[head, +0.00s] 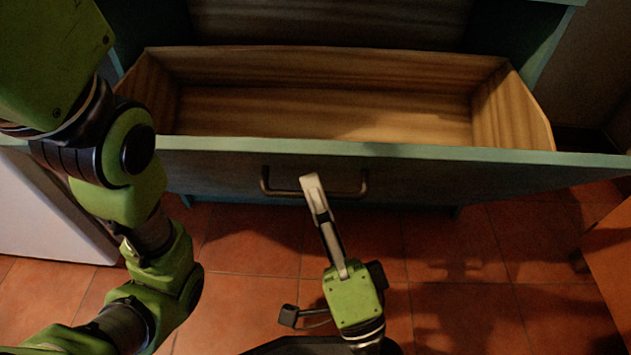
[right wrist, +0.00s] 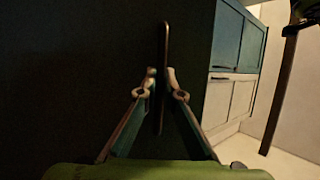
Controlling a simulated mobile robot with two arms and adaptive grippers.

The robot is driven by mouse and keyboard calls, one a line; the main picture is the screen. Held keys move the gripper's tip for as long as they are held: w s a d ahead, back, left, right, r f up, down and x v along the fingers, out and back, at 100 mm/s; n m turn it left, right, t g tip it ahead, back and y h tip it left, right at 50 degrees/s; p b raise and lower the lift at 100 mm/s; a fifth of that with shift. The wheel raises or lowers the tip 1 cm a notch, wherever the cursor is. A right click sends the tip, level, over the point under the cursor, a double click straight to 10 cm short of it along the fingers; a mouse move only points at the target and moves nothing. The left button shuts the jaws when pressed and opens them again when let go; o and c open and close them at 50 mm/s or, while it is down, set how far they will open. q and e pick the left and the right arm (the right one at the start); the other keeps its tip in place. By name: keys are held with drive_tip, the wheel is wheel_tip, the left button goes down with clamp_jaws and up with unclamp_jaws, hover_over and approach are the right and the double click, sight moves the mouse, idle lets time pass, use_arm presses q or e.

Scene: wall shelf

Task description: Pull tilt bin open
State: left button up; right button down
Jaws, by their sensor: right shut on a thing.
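The tilt bin's blue-green front panel (head: 420,166) leans out at the top, and the bin's wooden interior (head: 330,100) shows empty. A dark bar handle (head: 350,194) sits on the front of the panel. My right gripper (head: 312,183) reaches up to the handle's middle and is shut on it. In the right wrist view the handle (right wrist: 166,45) runs upright between the fingertips of my right gripper (right wrist: 162,85). My left arm crosses the left of the head view, but its gripper is out of frame.
A white cabinet (head: 50,205) stands at the left. An orange-brown piece of furniture (head: 612,255) is at the right edge. Tiled floor (head: 470,300) in front of the bin is clear. Blue and white cabinets (right wrist: 232,70) show in the right wrist view.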

idle(0.4)
drive_tip(key=c, duration=2.4)
unclamp_jaws()
drive_tip(key=shift+c, duration=0.2)
drive_tip(key=shift+s+f, duration=0.1)
drive_tip(key=v, duration=0.7)
drive_tip(key=shift+s, duration=0.15)
drive_tip(key=shift+f, duration=0.1)
